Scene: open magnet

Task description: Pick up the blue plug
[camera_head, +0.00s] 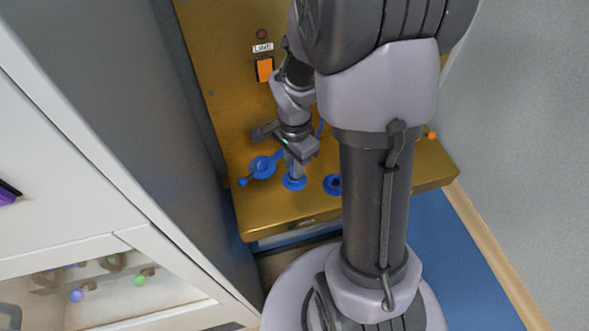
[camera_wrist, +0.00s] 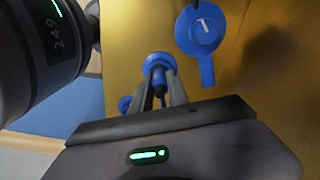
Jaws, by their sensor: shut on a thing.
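My gripper (camera_head: 294,174) reaches down to a blue ring-shaped socket (camera_head: 294,184) on the golden panel. In the wrist view its two fingers (camera_wrist: 162,92) are shut on a narrow dark and blue piece, which I take for the blue plug (camera_wrist: 160,88). Most of the plug is hidden by the fingers. The blue ring (camera_wrist: 158,63) lies right at the fingertips. I cannot tell whether the plug sits inside it or just above it.
A blue disc with a tab (camera_head: 262,167) lies left of my gripper. A second blue ring (camera_head: 332,184) is to the right. An orange switch (camera_head: 264,69) is higher on the golden panel (camera_head: 280,215). A white cabinet (camera_head: 60,150) stands at the left.

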